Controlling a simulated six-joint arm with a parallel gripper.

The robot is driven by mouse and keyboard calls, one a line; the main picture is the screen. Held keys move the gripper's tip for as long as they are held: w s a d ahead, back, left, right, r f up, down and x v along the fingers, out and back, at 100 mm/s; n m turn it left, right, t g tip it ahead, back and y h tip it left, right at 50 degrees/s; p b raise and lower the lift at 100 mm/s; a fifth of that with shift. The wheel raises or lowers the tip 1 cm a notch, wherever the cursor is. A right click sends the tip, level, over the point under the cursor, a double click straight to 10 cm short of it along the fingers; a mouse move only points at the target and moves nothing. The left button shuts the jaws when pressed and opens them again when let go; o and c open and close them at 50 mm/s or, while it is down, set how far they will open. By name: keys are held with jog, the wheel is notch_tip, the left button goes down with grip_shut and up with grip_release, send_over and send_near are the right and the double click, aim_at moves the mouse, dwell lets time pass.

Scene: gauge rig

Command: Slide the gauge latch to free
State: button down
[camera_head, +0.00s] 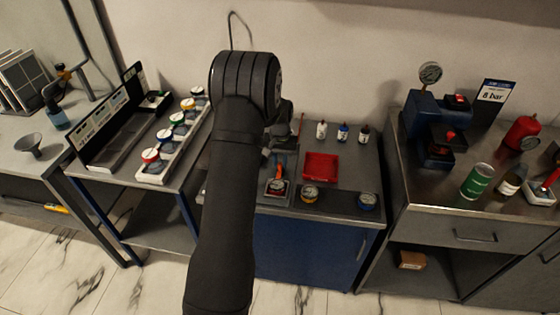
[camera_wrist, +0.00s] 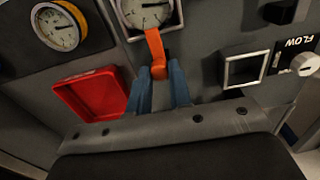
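The gauge (camera_wrist: 146,10) sits in a dark square holder at the top of the wrist view, and its upper part is cut off. It shows small in the head view (camera_head: 277,187). The orange latch (camera_wrist: 156,48) runs from the gauge's lower edge down toward me; it also shows in the head view (camera_head: 282,164). The two blue fingers of my gripper (camera_wrist: 160,68) stand on either side of the latch's near end. The gap between fingertips and latch is very small, and I cannot tell whether they touch it. In the head view my arm largely hides the gripper.
A red tray (camera_wrist: 92,95) lies left of the fingers, with a yellow-rimmed gauge (camera_wrist: 58,27) beyond it. An empty square frame (camera_wrist: 246,68) and a FLOW label (camera_wrist: 298,42) are to the right.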

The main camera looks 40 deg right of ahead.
jog(key=shift+w+d, duration=0.9)
jog(key=shift+w, duration=0.05)
jog(key=shift+r, duration=0.1)
jog(key=c, duration=1.4)
grip_release()
jog(key=shift+d, duration=0.1)
jog(key=shift+o, duration=0.5)
notch_tip(320, 180, up, 17)
jog(key=shift+r, duration=0.15)
